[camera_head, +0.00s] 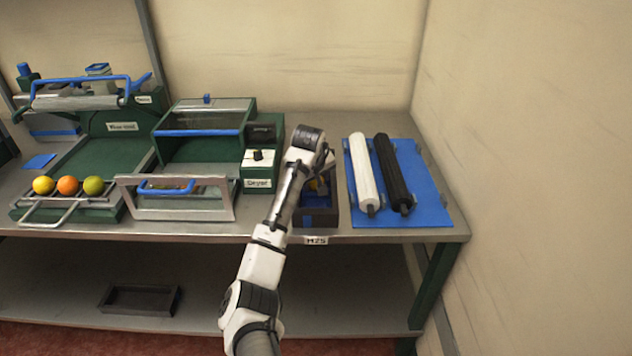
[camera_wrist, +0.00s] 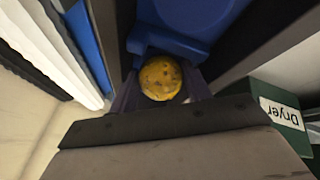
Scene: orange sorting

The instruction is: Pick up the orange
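A round yellow-orange fruit with dark specks (camera_wrist: 160,79) shows in the wrist view, in front of a blue surface. The dark fingers of my gripper (camera_wrist: 162,92) flank it on its left and right, very close to its sides. I cannot tell whether they press on it. In the head view my gripper (camera_head: 318,184) points down into a dark box with blue inside (camera_head: 318,219), and my wrist partly hides the fruit there.
The green dryer (camera_head: 258,183) stands close left of the box. A white roller (camera_head: 362,172) and a black roller (camera_head: 393,174) lie on a blue mat (camera_head: 432,205) to the right. A wall (camera_head: 530,150) rises beyond the table's right end.

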